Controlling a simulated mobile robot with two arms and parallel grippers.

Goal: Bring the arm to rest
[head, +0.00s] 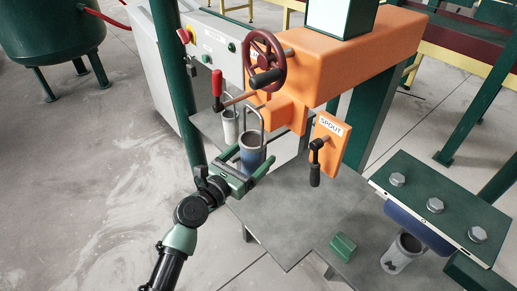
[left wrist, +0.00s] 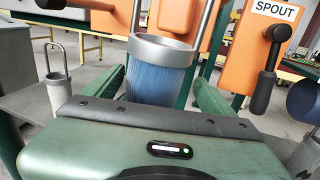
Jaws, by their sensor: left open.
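My left gripper (head: 250,158) is open at the edge of the grey table, below the orange machine. A blue bucket with a grey rim and an upright wire handle (head: 250,147) stands in front of its palm, between the two green fingers. In the left wrist view the bucket (left wrist: 160,75) shows upright, with one finger of the gripper (left wrist: 158,95) on each side. I cannot tell whether either finger touches it. My left arm reaches in from the lower left. My right gripper is not in view.
The orange machine (head: 345,60) has a red handwheel (head: 265,58) and a spout lever (head: 315,170). A smaller pale bucket (head: 230,128) stands behind the blue one. A green block (head: 343,246) and a grey cup (head: 402,254) are at lower right.

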